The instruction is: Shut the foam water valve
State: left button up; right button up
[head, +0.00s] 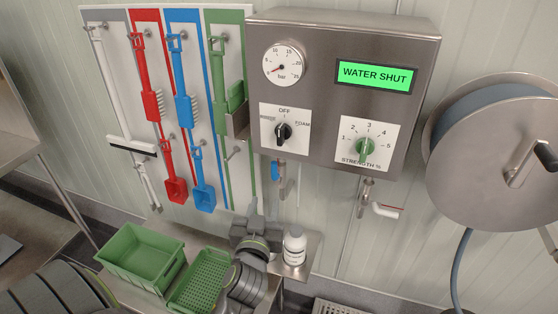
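A steel control box (350,50) on the wall has a lit green display (376,75) reading "WATER SHUT". Below its left side is a small valve with a blue handle (277,172) on a short pipe. Below its right side is another valve with a whitish lever (386,209) marked with red, sticking out to the right. Neither valve carries a readable label. My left gripper (254,206) points up in front of the wall, below and left of the blue-handled valve and apart from it. Its fingers are too small to judge. My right gripper is out of view.
The box has a pressure gauge (283,67), an OFF/FOAM knob (283,132) and a strength knob (366,148). Green crates (140,232) and a white bottle (294,247) stand below. A tool board (105,20) hangs left, a hose reel (500,150) right.

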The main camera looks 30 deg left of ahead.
aim_at(274, 168)
pick_arm(q)
jog(key=p+x, duration=0.2)
jog(key=x, duration=1.4)
jog(key=shift+p, duration=0.4)
jog(key=shift+c, duration=0.3)
grip_shut()
